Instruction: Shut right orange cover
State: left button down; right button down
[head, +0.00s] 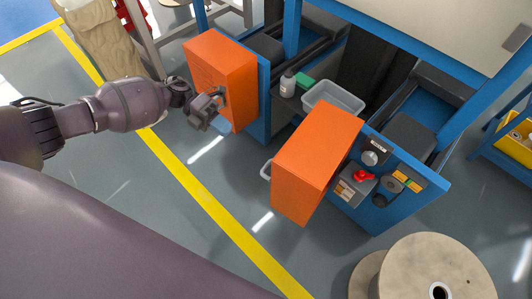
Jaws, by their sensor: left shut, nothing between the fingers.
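The right orange cover (312,160) stands swung out from the front of the blue machine (385,225). The left orange cover (220,70) is at the machine's left end. My left gripper (222,101) is shut and empty, at the face of the left orange cover; I cannot tell whether it touches it. It is apart from the right cover. My right gripper is not in view.
A clear bin (333,100), a white bottle (288,84) and a green block (305,81) sit between the covers. A red emergency button (364,176) is on the right panel. A wooden spool (425,270) stands at bottom right. Grey floor lies open in front.

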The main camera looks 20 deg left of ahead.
pick_arm(q)
jog(key=x, duration=1.3)
jog(key=shift+d+r, duration=0.2)
jog(key=shift+r, duration=0.2)
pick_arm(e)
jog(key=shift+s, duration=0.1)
pick_arm(q)
jog(key=shift+s, duration=0.2)
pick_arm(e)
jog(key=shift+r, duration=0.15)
